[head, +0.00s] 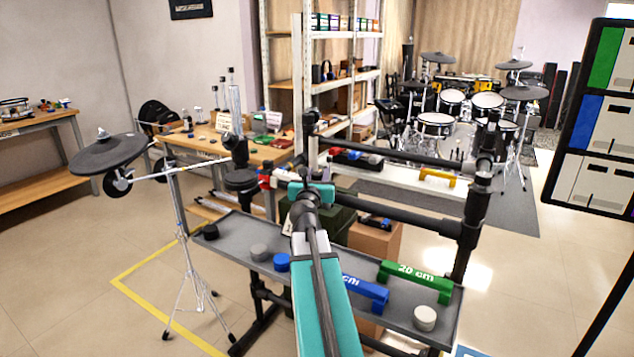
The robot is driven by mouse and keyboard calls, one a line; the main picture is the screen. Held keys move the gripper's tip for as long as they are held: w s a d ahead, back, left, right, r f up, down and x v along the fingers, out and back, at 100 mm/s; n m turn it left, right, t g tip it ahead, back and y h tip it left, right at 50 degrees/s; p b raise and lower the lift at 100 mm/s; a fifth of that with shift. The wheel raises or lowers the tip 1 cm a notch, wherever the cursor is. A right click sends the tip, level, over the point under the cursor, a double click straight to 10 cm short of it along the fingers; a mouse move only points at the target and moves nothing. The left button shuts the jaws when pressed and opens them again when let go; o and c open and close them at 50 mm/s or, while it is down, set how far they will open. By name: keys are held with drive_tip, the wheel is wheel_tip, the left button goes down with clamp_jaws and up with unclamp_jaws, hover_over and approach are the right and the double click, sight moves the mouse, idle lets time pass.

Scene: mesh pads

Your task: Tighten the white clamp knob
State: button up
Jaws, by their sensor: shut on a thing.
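My gripper (311,188), with teal and black parts, reaches forward to the black tube rack at the middle of the head view. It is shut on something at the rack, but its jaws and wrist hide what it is. A small red and white part (266,180) shows just left of the jaws, close to the rack's left upright; I cannot tell if it belongs to the white clamp knob. A whitish round piece (425,318) sits at the right end of the grey tray (232,246), apart from the gripper.
The tray also bears black (210,231), grey (259,252) and blue (282,262) round pieces, a blue bar (366,291) and a green bar (414,279). A cymbal pad stand (180,240) stands left. The black crossbar (400,152) runs behind my gripper.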

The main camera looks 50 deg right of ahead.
sight(317, 178)
drive_tip(key=shift+s+f+m+g+h+b, duration=0.2)
drive_tip(key=shift+f+m+g+h+b, duration=0.1)
drive_tip(key=shift+m+g+b, duration=0.25)
drive_tip(key=o, duration=1)
drive_tip(key=shift+r, duration=0.1)
drive_tip(key=shift+o, duration=0.2)
drive_tip(key=shift+r, duration=0.1)
drive_tip(key=shift+v, duration=2.65)
drive_tip(key=shift+a+b, duration=0.2)
drive_tip(key=shift+b, duration=0.3)
drive_tip(key=a+b, duration=0.1)
drive_tip(key=b, duration=0.3)
drive_tip(key=shift+s+b, duration=0.3)
drive_tip(key=shift+s, duration=0.1)
